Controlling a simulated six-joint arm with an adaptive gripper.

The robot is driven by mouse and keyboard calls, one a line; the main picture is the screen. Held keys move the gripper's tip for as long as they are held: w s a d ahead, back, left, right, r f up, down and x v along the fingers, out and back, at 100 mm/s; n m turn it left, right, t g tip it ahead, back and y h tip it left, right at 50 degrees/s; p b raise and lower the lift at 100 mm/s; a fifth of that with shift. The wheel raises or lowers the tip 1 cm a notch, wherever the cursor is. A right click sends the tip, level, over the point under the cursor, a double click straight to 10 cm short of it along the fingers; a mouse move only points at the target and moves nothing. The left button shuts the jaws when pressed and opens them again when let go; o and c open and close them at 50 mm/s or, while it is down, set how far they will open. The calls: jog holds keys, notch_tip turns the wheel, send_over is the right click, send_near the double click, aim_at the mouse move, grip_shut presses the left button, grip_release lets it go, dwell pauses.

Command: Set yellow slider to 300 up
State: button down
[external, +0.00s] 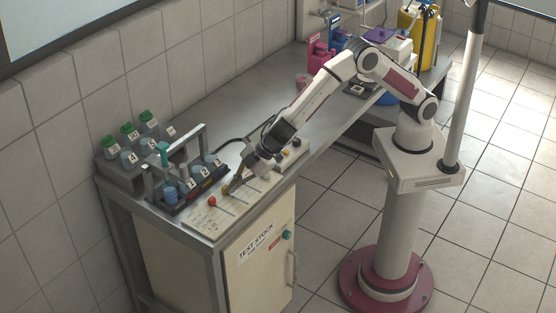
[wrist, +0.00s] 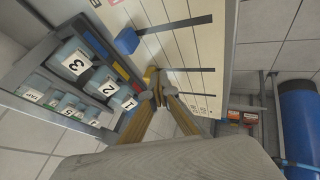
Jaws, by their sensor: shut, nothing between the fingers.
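The pale slider panel (external: 218,213) lies on the near end of the bench, with dark parallel slots. In the wrist view the panel (wrist: 190,25) fills the upper middle. A yellow slider knob (wrist: 151,75) shows at the end of a dark slot, right by my fingertips; contact cannot be told. My gripper (wrist: 158,94) is shut and empty, its tips close together. In the external view my gripper (external: 229,187) points down low over the panel, and the yellow knob is hard to separate from the fingers. The scale numbers are unreadable.
A blue slider knob (wrist: 127,40) sits on another slot, and a red knob (external: 212,201) is near the panel's front. A rack of numbered bottles (external: 180,205) stands close beside the panel. Green-capped bottles (external: 129,130) stand behind it. The bench's front edge is close.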

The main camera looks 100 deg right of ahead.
dwell(0.4)
jog(key=shift+s+a, duration=1.5)
jog(key=v, duration=1)
jog(key=shift+w+d, duration=0.1)
jog(key=shift+d, duration=0.05)
